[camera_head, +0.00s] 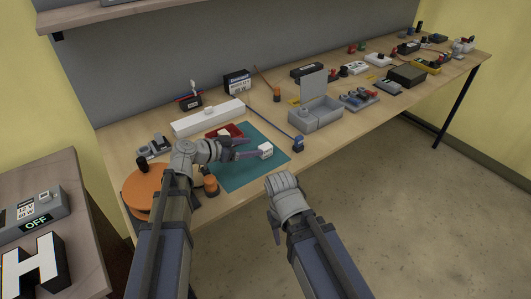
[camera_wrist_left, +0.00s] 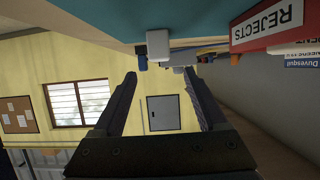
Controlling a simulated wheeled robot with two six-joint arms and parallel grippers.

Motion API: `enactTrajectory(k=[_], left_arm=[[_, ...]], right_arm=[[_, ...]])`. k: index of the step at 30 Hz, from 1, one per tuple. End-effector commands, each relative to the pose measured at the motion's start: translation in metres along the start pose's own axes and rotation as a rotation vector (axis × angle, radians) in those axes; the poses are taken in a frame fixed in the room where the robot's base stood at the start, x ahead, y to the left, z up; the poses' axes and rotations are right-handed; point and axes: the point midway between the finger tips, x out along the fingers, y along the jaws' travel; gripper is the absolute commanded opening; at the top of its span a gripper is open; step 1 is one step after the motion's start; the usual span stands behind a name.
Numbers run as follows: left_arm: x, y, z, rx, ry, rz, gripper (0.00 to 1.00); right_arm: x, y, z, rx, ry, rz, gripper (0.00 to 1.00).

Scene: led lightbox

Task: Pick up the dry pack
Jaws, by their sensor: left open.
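A small white block-shaped pack (camera_head: 265,151), which I take to be the dry pack, sits on the teal mat (camera_head: 240,176) near the table's front edge. My left gripper (camera_head: 251,148) is open and empty just left of it, its fingers pointing toward it. In the left wrist view the white pack (camera_wrist_left: 158,43) lies beyond the spread fingertips of the left gripper (camera_wrist_left: 160,82), roughly centred between them. No label on it is readable.
A red tray (camera_head: 224,131) marked REJECTS in the wrist view (camera_wrist_left: 268,25) lies behind the left gripper. An orange disc (camera_head: 146,190) and an orange-capped item (camera_head: 211,185) are near the left arm. A grey open box (camera_head: 316,114) and a blue-handled tool (camera_head: 298,144) stand to the right.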

Motion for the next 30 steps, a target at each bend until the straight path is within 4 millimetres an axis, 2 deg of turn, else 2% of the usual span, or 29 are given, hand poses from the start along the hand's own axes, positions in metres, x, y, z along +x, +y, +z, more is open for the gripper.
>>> enactTrajectory(k=[3, 11, 17, 21, 28, 30], left_arm=[[0.015, -0.001, 0.002, 0.001, 0.000, 0.002, 0.75], [0.024, 0.000, 0.003, 0.001, 0.000, 0.001, 0.75], [0.051, -0.001, 0.009, 0.002, -0.001, 0.002, 0.75], [0.067, -0.001, 0.007, 0.002, 0.000, 0.001, 0.75], [0.068, 0.000, 0.005, 0.001, 0.000, 0.000, 0.75], [0.068, 0.000, 0.005, 0.001, 0.000, 0.000, 0.67]], right_arm=[[0.007, -0.001, 0.000, 0.000, 0.000, 0.000, 0.50], [0.012, -0.001, -0.001, 0.000, 0.000, 0.000, 0.50], [0.028, -0.003, -0.002, 0.000, 0.000, 0.000, 0.50], [0.032, -0.003, -0.002, 0.000, 0.000, 0.000, 0.50], [0.030, -0.003, -0.002, 0.000, 0.000, 0.000, 0.50], [0.030, -0.003, -0.002, 0.000, 0.000, 0.000, 0.50]])
